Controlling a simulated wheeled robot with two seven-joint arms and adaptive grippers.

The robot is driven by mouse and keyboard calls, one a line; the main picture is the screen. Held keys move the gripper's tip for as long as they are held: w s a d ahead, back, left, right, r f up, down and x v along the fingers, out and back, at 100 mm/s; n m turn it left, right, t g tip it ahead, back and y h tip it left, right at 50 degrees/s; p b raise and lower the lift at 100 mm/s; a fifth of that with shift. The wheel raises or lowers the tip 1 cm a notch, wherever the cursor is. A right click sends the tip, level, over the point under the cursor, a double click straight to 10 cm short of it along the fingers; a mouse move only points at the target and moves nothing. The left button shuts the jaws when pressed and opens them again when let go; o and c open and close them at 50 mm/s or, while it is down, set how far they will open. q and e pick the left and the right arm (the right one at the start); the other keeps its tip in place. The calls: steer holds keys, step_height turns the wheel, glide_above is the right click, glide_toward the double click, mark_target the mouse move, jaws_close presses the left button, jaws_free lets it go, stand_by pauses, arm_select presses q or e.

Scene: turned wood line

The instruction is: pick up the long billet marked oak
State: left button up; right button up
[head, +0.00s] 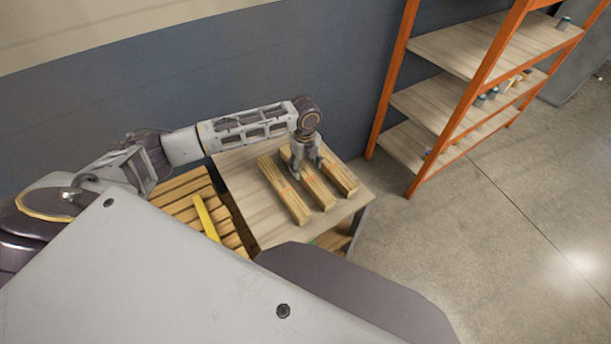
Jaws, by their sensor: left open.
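Three long wooden billets lie side by side on a light wood table (248,206): a left billet (284,190), a middle billet (317,190) and a right billet (339,177). Small coloured marks show on them, but I cannot read which one says oak. My left gripper (305,172) points down over the far part of the middle billet and is open. Its fingers hide part of that billet, and I cannot tell whether they touch it. My right gripper is not in view.
A slatted wooden pallet (184,190) with a yellow strip (206,218) on it stands left of the table. An orange-framed shelf (432,99) holding small items stands at the right. A dark blue wall (150,95) is behind. Concrete floor is clear at the right.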

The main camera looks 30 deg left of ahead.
mark_target(306, 171)
arm_select(q)
step_height(306, 171, down, 3)
steer(key=shift+w+f, duration=0.1)
steer(key=shift+w, duration=0.05)
steer(key=shift+f, duration=0.55)
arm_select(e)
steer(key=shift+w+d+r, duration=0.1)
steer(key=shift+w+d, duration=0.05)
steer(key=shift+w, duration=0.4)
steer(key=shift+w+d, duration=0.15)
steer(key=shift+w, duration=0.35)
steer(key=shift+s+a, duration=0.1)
